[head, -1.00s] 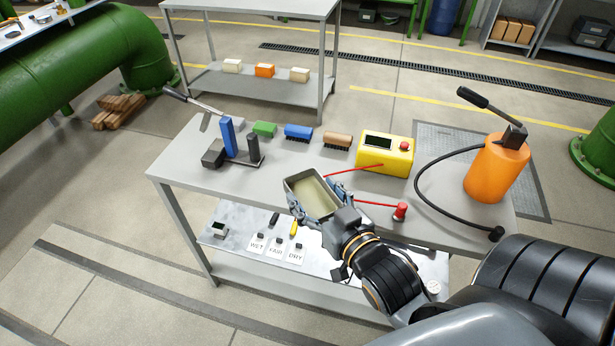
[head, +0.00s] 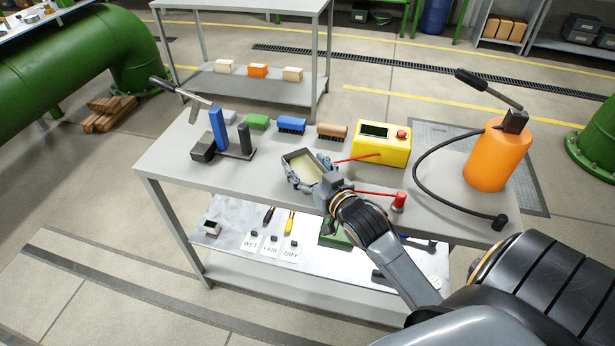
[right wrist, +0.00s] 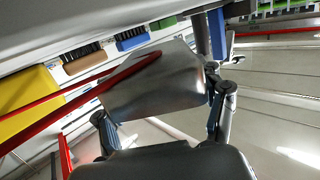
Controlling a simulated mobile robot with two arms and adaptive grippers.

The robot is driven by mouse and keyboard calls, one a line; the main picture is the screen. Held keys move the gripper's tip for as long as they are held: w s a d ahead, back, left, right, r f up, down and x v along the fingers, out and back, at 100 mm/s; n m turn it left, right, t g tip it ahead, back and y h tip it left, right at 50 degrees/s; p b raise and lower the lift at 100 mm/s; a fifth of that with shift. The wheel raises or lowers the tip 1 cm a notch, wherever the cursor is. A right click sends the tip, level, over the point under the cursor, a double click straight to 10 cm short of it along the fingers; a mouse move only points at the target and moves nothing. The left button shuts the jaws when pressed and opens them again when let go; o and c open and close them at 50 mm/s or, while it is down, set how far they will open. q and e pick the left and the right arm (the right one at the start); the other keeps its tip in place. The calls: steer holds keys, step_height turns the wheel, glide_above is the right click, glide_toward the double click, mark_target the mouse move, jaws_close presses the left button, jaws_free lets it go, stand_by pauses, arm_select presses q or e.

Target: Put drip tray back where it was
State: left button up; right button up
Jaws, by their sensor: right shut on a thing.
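In the right wrist view the tray (right wrist: 150,90) shows as a smooth metal face between the two fingers (right wrist: 160,122). I cannot tell whether its underside touches the tabletop. My left gripper is not in view.
On the grey table (head: 175,160) stand a black base with a blue block (head: 218,128), several brushes (head: 291,125), a yellow meter (head: 383,143) with red leads, a red probe (head: 399,201) and an orange cylinder (head: 497,158) with a hose. A lower shelf (head: 225,235) holds cards and tools.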

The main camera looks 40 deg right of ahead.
mark_target(308, 178)
steer(key=shift+a+f, duration=0.1)
steer(key=shift+f, duration=1.3)
steer(key=shift+f, duration=0.15)
steer(key=o, duration=1.4)
steer(key=shift+s, duration=0.1)
steer(key=s+r, duration=0.2)
steer(key=s, duration=0.9)
steer(key=shift+s+a, duration=0.4)
steer(key=shift+a, duration=0.05)
steer(key=shift+s, duration=0.1)
